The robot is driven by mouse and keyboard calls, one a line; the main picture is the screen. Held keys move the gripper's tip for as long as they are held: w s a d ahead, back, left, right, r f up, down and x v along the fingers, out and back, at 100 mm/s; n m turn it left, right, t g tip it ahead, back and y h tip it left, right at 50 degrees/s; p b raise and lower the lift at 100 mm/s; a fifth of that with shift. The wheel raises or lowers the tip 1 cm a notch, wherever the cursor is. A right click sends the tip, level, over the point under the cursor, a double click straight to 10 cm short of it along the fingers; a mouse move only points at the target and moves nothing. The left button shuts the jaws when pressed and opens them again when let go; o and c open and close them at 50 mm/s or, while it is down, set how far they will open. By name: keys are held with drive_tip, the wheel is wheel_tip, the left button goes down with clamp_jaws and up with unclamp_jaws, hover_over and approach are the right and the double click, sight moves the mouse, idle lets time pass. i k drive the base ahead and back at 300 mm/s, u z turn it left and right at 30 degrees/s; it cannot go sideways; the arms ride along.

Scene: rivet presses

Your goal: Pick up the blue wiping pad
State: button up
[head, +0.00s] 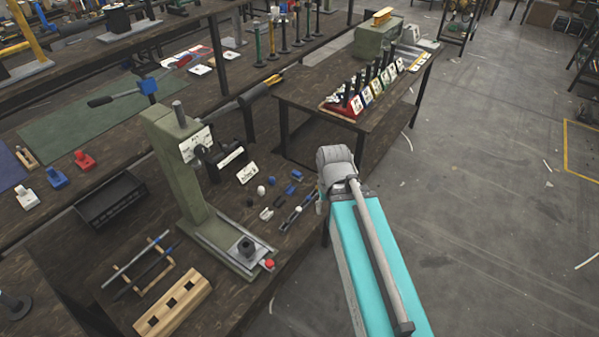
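A blue block with a raised top (57,178) sits on the bench at the far left, between a similar red one (85,160) and a white one (27,197). It looks like the blue wiping pad, but it is small in the picture. Two smaller blue pieces also lie on the nearer bench, one at the back (296,174) and one just in front of it (289,189); I cannot tell what they are. My arm is folded over my turquoise body at the right of the bench. My gripper is not visible.
A green rivet press (175,170) stands on the near bench. A black tray (110,200) lies left of it. A wooden block with square holes (172,304) and a small rack (140,265) are in front. Open floor (480,200) lies to the right.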

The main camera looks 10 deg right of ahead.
sight(296, 175)
drive_tip(key=i, duration=0.85)
drive_tip(key=u, duration=0.05)
